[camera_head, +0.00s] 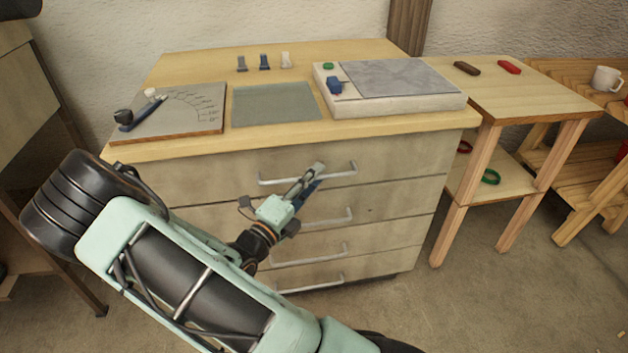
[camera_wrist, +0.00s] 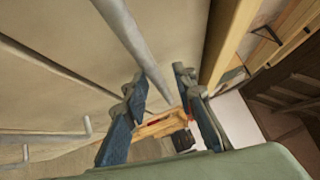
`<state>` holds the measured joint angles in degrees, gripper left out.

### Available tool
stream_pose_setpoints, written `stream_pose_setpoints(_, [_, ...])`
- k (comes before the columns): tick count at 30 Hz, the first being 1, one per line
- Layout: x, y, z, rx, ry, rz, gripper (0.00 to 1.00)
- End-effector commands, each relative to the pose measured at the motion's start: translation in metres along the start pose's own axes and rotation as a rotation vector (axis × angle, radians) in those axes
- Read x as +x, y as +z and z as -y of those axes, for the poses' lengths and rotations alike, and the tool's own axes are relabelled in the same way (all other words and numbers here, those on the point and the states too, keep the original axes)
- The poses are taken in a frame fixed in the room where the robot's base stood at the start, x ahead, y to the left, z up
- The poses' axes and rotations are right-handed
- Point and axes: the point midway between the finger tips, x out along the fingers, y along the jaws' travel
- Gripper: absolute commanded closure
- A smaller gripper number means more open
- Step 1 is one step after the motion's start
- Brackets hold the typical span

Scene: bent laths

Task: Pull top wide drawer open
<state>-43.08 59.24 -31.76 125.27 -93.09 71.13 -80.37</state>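The top wide drawer (camera_head: 400,164) is the uppermost of several drawers in the cabinet. It looks shut, its front in line with the ones below. Its silver bar handle (camera_head: 335,178) runs across the middle of its front. My gripper (camera_head: 317,177) is at this handle in the head view, covering part of the bar. In the wrist view my gripper (camera_wrist: 157,94) has its two fingers apart, and the bar handle (camera_wrist: 132,38) runs from the top towards the gap between the fingertips. I cannot tell whether the fingers touch the bar.
Lower drawers have similar handles (camera_head: 315,254). On the cabinet top (camera_head: 290,133) are an angle board (camera_head: 172,122), a grey-green mat (camera_head: 273,103), a white block with a grey slab (camera_head: 395,80) and small clips. A side table (camera_head: 515,95) stands at right. Floor in front is partly hidden by my arm.

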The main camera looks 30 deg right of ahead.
Motion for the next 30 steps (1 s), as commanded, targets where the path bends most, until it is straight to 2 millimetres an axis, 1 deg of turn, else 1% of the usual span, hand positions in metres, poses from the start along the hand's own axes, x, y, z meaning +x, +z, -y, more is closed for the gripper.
stream_pose_setpoints(8, [0.0018, 0.0004, 0.0002, 0.001, 0.001, 0.001, 0.75])
stream_pose_setpoints(15, [0.0015, 0.0004, 0.0001, 0.001, 0.001, 0.001, 1.0])
stream_pose_setpoints(30, [-0.0001, 0.0007, 0.0005, 0.001, 0.001, 0.001, 1.0])
